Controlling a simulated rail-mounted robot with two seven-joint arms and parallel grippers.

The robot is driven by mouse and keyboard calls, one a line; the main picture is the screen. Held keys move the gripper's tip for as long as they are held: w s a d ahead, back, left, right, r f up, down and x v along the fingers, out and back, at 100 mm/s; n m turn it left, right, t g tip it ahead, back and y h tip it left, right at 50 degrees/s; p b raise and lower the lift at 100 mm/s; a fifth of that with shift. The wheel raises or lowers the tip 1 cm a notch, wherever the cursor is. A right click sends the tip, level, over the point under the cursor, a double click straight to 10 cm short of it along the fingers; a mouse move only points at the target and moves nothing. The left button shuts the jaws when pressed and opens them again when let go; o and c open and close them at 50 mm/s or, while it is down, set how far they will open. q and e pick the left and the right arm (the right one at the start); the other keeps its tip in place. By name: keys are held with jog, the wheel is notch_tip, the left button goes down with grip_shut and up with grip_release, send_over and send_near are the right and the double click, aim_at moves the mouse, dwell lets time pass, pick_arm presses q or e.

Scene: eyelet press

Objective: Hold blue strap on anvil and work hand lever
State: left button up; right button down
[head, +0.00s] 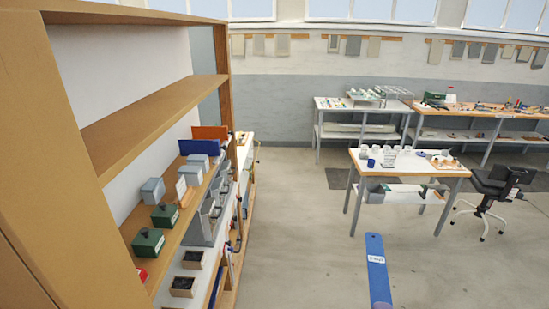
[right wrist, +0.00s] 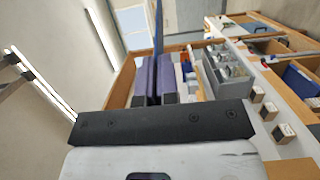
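The blue strap (head: 377,268) is a long flat blue piece with a rounded end and a white label. It rises from the bottom edge of the head view, right of centre. In the right wrist view a thin blue edge, which looks like the strap (right wrist: 158,32), sticks out from between the two fingers of my right gripper (right wrist: 157,75). The fingers are close together, shut on it. My left gripper is not in view. I cannot make out the anvil or hand lever in either view.
A tall wooden shelf (head: 150,110) with boxes and bins fills the left of the head view. A small table (head: 415,172) with cups and a tray stands beyond the strap, beside a dark chair (head: 490,190). Benches (head: 490,120) line the back. The grey floor (head: 300,240) between is clear.

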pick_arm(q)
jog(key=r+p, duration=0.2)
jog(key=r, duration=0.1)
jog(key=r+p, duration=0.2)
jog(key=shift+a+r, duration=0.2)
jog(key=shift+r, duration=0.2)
pick_arm(e)
notch_tip(320, 180, up, 6)
jog(key=shift+s+r+m+h, duration=0.2)
jog(key=shift+m+h, duration=0.1)
jog(key=shift+h, duration=0.1)
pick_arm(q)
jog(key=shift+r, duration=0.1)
